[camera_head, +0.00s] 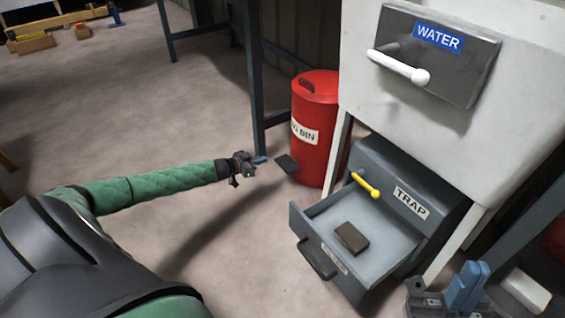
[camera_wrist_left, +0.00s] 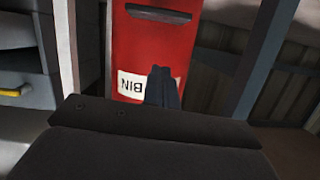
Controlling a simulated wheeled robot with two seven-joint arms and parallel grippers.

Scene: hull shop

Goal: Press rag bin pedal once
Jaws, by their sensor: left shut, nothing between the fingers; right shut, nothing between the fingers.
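The red rag bin (camera_head: 318,112) stands on the floor beside the white cabinet, with a white label reading "BIN" on its front. Its dark pedal (camera_head: 287,164) sticks out at its lower left. My left gripper (camera_head: 262,160) is shut and empty, just left of the pedal in the picture; I see no clear contact. In the left wrist view the shut fingers (camera_wrist_left: 161,78) point toward the red bin (camera_wrist_left: 165,50), overlapping its label; the pedal cannot be made out there. My right gripper (camera_head: 474,275) is shut and empty at the lower right.
An open grey drawer (camera_head: 300,222) of the TRAP unit (camera_head: 437,190) holds a dark block (camera_head: 352,237). The white WATER cabinet (camera_head: 380,110) stands above it. A dark table leg (camera_head: 256,100) rises behind my left gripper.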

